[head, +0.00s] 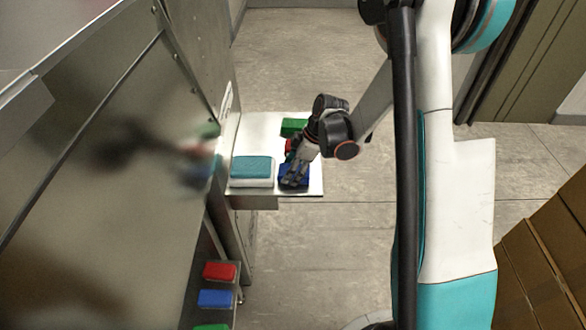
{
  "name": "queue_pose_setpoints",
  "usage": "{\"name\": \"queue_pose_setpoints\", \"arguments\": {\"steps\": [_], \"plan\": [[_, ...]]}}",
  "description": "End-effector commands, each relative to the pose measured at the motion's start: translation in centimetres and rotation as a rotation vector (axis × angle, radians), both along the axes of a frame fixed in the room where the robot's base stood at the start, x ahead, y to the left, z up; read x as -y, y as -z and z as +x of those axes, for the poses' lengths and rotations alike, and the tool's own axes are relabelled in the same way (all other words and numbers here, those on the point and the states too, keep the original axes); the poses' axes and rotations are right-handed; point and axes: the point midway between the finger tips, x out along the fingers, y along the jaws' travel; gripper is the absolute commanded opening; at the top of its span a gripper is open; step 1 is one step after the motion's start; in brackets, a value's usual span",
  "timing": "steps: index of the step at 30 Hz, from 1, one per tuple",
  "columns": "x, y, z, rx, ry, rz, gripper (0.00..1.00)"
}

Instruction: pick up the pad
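A thick pad-like block with a teal top and white lower part (252,168) lies flat at the left front of a small white shelf (262,128). It is the likeliest pad. My gripper (293,180) points down just right of it, over a blue block (302,183) that it partly hides. A small gap shows between my gripper and the teal-and-white block. The fingers are small and dark, so I cannot tell whether they are open or touch the blue block.
A green block (293,127) and a mostly hidden red block (289,146) are behind my gripper. A shiny metal panel (110,160) borders the shelf on the left. Red (219,271), blue (215,299) and green (212,327) blocks are lower down. Brown boxes (545,260) stand right.

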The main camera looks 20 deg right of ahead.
Motion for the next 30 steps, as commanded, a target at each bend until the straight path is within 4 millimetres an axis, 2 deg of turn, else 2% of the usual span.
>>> {"name": "queue_pose_setpoints", "arguments": {"steps": [8, 15, 21, 25, 30], "plan": [[0.0, -5.7, 0.0, 0.001, 0.000, 0.000, 0.29], [0.0, -12.3, 0.0, 0.001, 0.000, 0.000, 0.29], [0.0, -16.8, 0.0, 0.000, 0.000, -0.001, 0.29], [0.0, -18.7, 0.0, 0.001, 0.001, -0.002, 0.29], [0.0, -19.9, 0.1, 0.001, 0.001, -0.002, 0.29]]}}
